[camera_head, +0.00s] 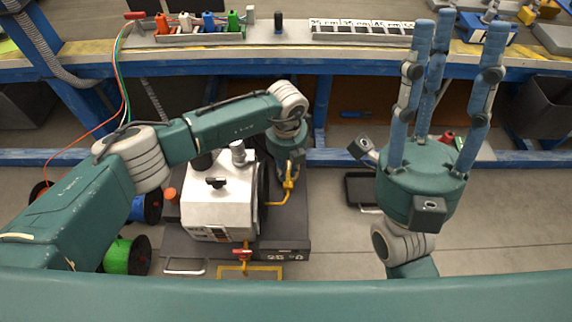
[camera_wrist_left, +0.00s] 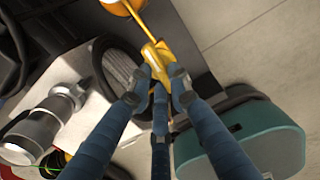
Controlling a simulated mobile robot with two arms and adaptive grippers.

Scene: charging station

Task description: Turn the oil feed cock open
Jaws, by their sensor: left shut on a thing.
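A white machine (camera_head: 217,200) stands on a dark base on the floor. On its right side is a yellow fitting (camera_head: 287,188) with a yellow pipe; in the left wrist view a yellow lever-like piece (camera_wrist_left: 156,54) shows. My left gripper (camera_head: 290,168) reaches down over it. In the left wrist view the blue fingers of my left gripper (camera_wrist_left: 158,78) are closed around the yellow piece's near end, partly hiding it. A red-handled valve (camera_head: 242,254) sits on a yellow pipe at the machine's front. My right gripper (camera_head: 455,30) points up, fingers spread and empty.
A workbench (camera_head: 290,52) with a blue frame runs across the back, carrying connectors and a labelled tray. A green cable spool (camera_head: 125,254) and a blue one stand left of the machine. Open floor (camera_head: 500,220) lies to the right.

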